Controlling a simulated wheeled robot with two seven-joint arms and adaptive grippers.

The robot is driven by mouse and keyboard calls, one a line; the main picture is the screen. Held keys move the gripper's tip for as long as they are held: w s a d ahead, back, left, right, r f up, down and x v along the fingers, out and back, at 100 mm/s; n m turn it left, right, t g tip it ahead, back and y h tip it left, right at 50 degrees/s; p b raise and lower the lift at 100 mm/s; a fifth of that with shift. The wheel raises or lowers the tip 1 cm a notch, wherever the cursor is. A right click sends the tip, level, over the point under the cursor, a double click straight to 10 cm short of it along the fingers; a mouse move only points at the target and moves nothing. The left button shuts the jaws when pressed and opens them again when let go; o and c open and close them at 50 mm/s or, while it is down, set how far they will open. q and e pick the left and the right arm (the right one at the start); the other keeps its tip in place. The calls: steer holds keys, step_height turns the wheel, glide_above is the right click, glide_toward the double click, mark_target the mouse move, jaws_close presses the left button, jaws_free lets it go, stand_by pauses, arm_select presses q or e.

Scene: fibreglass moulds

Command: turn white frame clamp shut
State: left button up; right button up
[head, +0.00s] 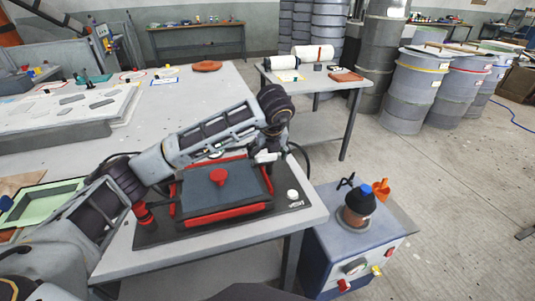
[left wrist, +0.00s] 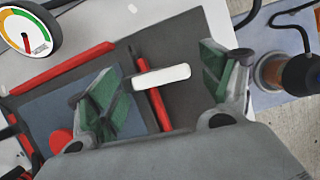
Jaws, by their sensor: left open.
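The white frame clamp is a white bar-shaped handle (left wrist: 162,77) that lies across a red rail in the left wrist view. In the head view a white piece (head: 267,156) shows at the far right corner of the red frame (head: 228,213), under my gripper. My left gripper (left wrist: 164,88) is open, its green-padded fingers on either side of the white handle with visible gaps. In the head view the same gripper (head: 277,142) hangs over that corner and its fingers are mostly hidden. I cannot tell how high it is above the handle. My right gripper is not in view.
The red frame holds a grey plate with a red knob (head: 219,178) on a dark base. A white knob (head: 292,194) sits at the base's right corner. A gauge (left wrist: 27,33) shows at the wrist view's upper left. A blue cabinet (head: 350,244) carries a dark, blue-capped container (head: 361,203).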

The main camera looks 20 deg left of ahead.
arm_select(q)
steer(key=v, duration=1.2)
stand_by(0.6)
stand_by(0.5)
